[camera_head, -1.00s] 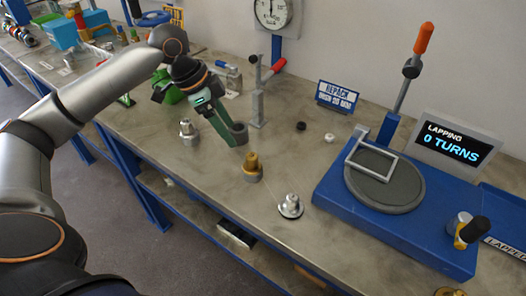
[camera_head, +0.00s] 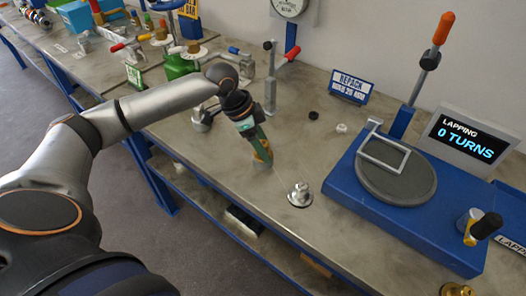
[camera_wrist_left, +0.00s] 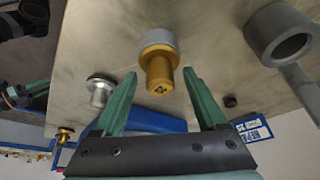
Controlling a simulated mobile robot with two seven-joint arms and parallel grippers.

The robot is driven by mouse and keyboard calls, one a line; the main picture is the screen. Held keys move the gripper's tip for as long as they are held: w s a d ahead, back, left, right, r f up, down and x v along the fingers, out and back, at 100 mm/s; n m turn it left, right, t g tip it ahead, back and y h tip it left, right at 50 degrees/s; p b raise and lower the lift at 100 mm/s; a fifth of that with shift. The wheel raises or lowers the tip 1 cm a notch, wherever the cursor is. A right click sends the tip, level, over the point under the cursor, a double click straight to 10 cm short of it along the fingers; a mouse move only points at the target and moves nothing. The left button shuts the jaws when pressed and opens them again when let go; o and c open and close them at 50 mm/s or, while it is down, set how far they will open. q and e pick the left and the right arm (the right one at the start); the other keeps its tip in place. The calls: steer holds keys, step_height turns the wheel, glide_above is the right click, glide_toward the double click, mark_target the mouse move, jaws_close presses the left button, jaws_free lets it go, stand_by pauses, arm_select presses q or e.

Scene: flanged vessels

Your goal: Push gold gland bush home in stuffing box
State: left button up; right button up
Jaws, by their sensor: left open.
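The gold gland bush (camera_wrist_left: 158,72) stands out toward the camera in the left wrist view, with a pale grey round piece (camera_wrist_left: 160,39) at its far end. In the head view the bush (camera_head: 264,154) is mostly hidden by my gripper. My left gripper (camera_head: 261,160) points down over it. In the left wrist view my gripper (camera_wrist_left: 160,78) is open, its green fingers on either side of the bush with visible gaps. I cannot tell how deep the bush sits.
A silver flanged part (camera_head: 299,195) stands nearby on the bench. A grey hollow cylinder (camera_wrist_left: 284,32) is close by on the other side. The blue lapping station (camera_head: 400,215) is at the right. A REPACK sign (camera_head: 349,86) and small black nut (camera_head: 313,115) are behind.

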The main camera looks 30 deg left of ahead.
arm_select(q)
steer(key=shift+f, duration=0.15)
steer(key=shift+c, duration=0.3)
jaws_close()
stand_by(0.3)
